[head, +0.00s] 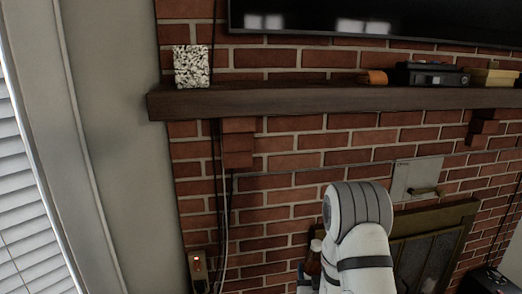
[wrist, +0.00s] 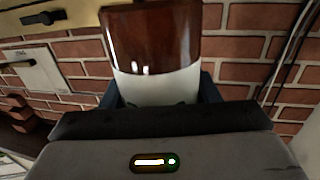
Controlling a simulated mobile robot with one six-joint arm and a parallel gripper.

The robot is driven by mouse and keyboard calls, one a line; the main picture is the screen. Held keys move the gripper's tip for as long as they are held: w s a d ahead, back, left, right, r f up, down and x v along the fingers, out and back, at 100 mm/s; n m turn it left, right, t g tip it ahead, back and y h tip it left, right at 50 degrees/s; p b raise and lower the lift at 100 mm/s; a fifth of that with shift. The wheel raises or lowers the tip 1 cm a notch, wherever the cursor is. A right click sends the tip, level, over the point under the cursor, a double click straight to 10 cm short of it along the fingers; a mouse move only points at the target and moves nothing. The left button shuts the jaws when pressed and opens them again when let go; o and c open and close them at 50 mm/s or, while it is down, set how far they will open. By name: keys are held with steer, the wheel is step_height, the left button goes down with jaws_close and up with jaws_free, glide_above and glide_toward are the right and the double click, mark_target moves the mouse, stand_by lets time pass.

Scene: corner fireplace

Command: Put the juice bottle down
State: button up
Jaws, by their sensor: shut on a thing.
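The juice bottle, dark brown with a white lower band (wrist: 152,45), fills the top middle of the wrist view. My gripper (wrist: 158,92) is shut on it, with a dark finger on each side of the white part. In the head view, a small part of the brown bottle with a pale top (head: 314,262) shows just left of my white arm, which hides most of it and of the gripper. Brick wall lies behind the bottle; I see no surface touching it.
A dark wooden mantel (head: 270,101) runs along the brick wall. It bears a speckled block (head: 191,66), an orange item (head: 373,77), a black device (head: 430,74) and a yellowish box (head: 494,78). Its left-middle stretch is bare. A fireplace (head: 430,255) is at lower right; cables hang left.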

step_height(320, 180, down, 16)
steer(key=w+b, duration=0.2)
steer(key=b, duration=0.8)
steer(key=s, duration=0.1)
steer(key=s+r, duration=0.1)
steer(key=s, duration=0.1)
steer(key=s+r, duration=0.1)
steer(key=s, duration=0.1)
steer(key=shift+s+a+r, duration=0.1)
steer(key=shift+a+r, duration=0.05)
steer(key=shift+r, duration=0.05)
steer(key=shift+a, duration=0.15)
